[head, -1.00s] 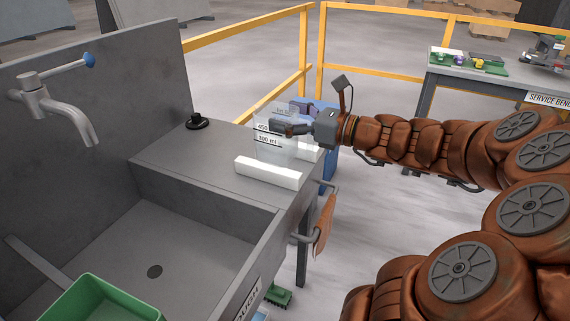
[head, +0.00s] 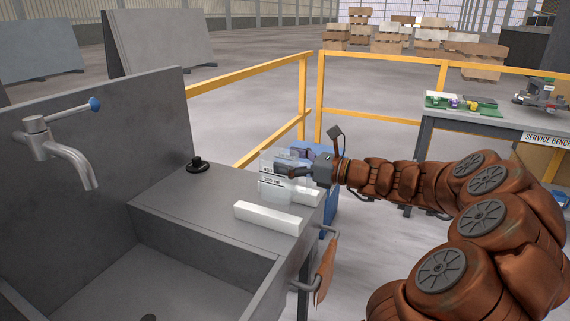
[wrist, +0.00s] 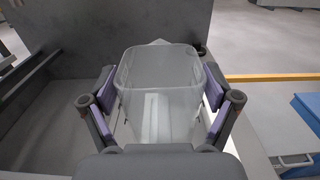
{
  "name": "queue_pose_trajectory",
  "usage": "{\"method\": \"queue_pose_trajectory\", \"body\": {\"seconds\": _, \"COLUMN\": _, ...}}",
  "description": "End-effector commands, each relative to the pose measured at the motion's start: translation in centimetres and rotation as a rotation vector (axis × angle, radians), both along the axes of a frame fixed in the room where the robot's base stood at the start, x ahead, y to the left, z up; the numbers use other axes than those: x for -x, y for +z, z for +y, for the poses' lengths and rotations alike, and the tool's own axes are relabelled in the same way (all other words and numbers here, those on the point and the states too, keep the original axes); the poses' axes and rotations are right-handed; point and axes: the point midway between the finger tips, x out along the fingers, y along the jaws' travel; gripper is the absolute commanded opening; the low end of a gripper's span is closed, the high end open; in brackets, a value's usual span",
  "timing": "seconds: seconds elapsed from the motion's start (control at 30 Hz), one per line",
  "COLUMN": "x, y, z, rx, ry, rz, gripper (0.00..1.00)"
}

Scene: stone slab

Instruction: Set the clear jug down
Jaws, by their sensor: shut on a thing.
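The clear jug (head: 268,186) has printed volume marks and is upright at the right end of the grey sink counter. It stands between two white blocks, partly behind the front one; I cannot tell whether its base touches the counter. My gripper (head: 284,170) comes from the right and is shut on the jug. In the wrist view the jug (wrist: 158,95) is seen from above, its open mouth facing the camera, and it looks empty. The purple pads of my gripper (wrist: 160,92) press on both sides of it.
A white block (head: 268,218) lies in front of the jug, another (head: 308,197) to its right. A black knob (head: 197,165) sits at the back of the counter (head: 200,200). The faucet (head: 60,150) and sink basin are left. A blue container (head: 330,205) stands beyond the counter's right edge.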

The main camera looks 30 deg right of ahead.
Motion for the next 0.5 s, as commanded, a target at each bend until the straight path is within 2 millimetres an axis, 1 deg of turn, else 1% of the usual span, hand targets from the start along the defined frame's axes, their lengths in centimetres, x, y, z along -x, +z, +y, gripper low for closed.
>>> {"method": "queue_pose_trajectory", "body": {"seconds": 0.03, "x": -0.9, "y": 0.0, "z": -0.4, "rx": 0.001, "ry": 0.000, "rz": 0.000, "gripper": 0.30}}
{"method": "queue_pose_trajectory", "body": {"seconds": 0.1, "x": -2.0, "y": -0.2, "z": -0.8, "rx": 0.001, "ry": 0.002, "rz": 0.001, "gripper": 0.30}}
{"method": "queue_pose_trajectory", "body": {"seconds": 0.2, "x": -3.2, "y": -0.4, "z": -1.4, "rx": 0.000, "ry": 0.000, "rz": 0.002, "gripper": 0.30}}
{"method": "queue_pose_trajectory", "body": {"seconds": 0.3, "x": -3.9, "y": -0.4, "z": -1.8, "rx": 0.001, "ry": -0.002, "rz": 0.000, "gripper": 0.30}}
{"method": "queue_pose_trajectory", "body": {"seconds": 0.5, "x": -4.6, "y": -0.4, "z": -2.1, "rx": 0.001, "ry": -0.001, "rz": -0.001, "gripper": 0.30}}
